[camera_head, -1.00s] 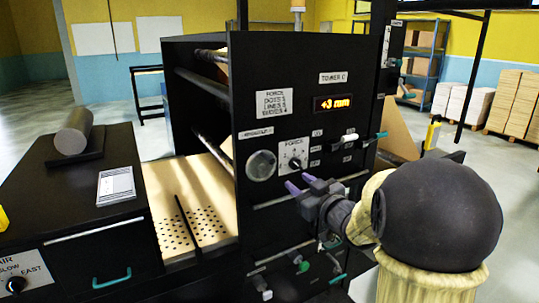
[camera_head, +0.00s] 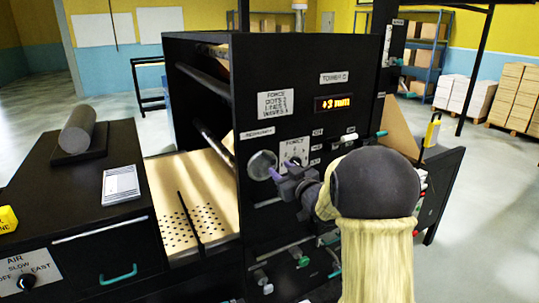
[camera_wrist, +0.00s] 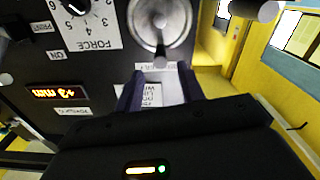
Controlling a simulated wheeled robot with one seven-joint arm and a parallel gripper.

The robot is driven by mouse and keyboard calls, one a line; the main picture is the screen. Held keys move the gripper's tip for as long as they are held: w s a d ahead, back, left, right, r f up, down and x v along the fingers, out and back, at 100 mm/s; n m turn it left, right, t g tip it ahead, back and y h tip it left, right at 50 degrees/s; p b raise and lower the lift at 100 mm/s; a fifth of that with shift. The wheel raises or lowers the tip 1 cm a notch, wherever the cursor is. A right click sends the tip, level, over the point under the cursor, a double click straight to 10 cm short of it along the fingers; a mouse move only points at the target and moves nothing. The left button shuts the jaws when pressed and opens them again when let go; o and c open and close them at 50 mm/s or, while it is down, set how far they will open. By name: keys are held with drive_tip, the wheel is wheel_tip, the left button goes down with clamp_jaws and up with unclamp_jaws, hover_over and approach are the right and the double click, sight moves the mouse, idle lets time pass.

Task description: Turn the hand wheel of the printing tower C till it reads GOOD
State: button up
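The hand wheel of tower C is a silver disc (camera_head: 262,165) on the black front panel. In the wrist view the hand wheel (camera_wrist: 160,22) is at the top centre, with a dark round knob and a small grip pointing down the picture. The display (camera_head: 336,103) on the panel reads +3 mm in orange, below the TOWER C plate (camera_head: 333,78). My gripper (camera_head: 283,170) is open, its purple fingers just right of the wheel in the head view. In the wrist view my gripper (camera_wrist: 161,88) has nothing between its fingers, which end short of the wheel.
The FORCE dial (camera_head: 296,160) sits close right of the wheel, partly behind my gripper. Bars, knobs and a green handle (camera_head: 303,262) stick out lower on the panel. A perforated table (camera_head: 190,195) and a black cabinet (camera_head: 105,245) stand to the left.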

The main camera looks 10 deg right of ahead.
sight(269, 160)
drive_tip(key=p+x, duration=0.3)
drive_tip(key=x, duration=0.5)
clamp_jaws()
